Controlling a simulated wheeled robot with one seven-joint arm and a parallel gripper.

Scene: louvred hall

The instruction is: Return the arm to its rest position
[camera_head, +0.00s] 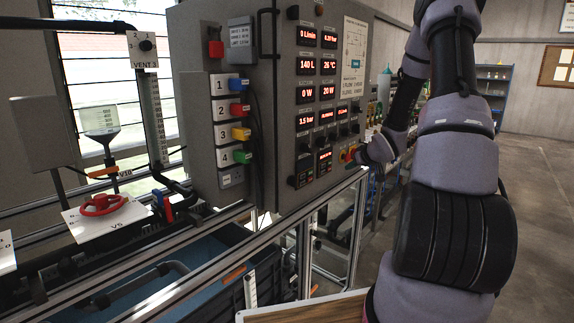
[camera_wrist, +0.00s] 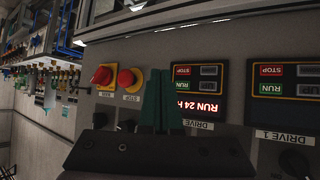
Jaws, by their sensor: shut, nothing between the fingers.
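My arm rises on the right of the head view, bends over near the top and comes down to its wrist beside the right edge of the grey control panel (camera_head: 285,110). In the wrist view, my gripper (camera_wrist: 157,98) shows two dark green fingers close together, shut and empty. They point at the lower part of the panel face, between a red stop button (camera_wrist: 131,80) and a lit drive display (camera_wrist: 197,105). I cannot tell whether the fingertips touch the panel. In the head view, the fingers are not clearly visible beside the wrist.
A red rotary switch (camera_wrist: 103,75) is close to the fingers. Metal rails (camera_head: 215,262) and a blue tank (camera_head: 180,275) lie below the panel at left. A wooden-topped surface (camera_head: 305,308) is at the bottom. Open floor (camera_head: 540,220) shows at right.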

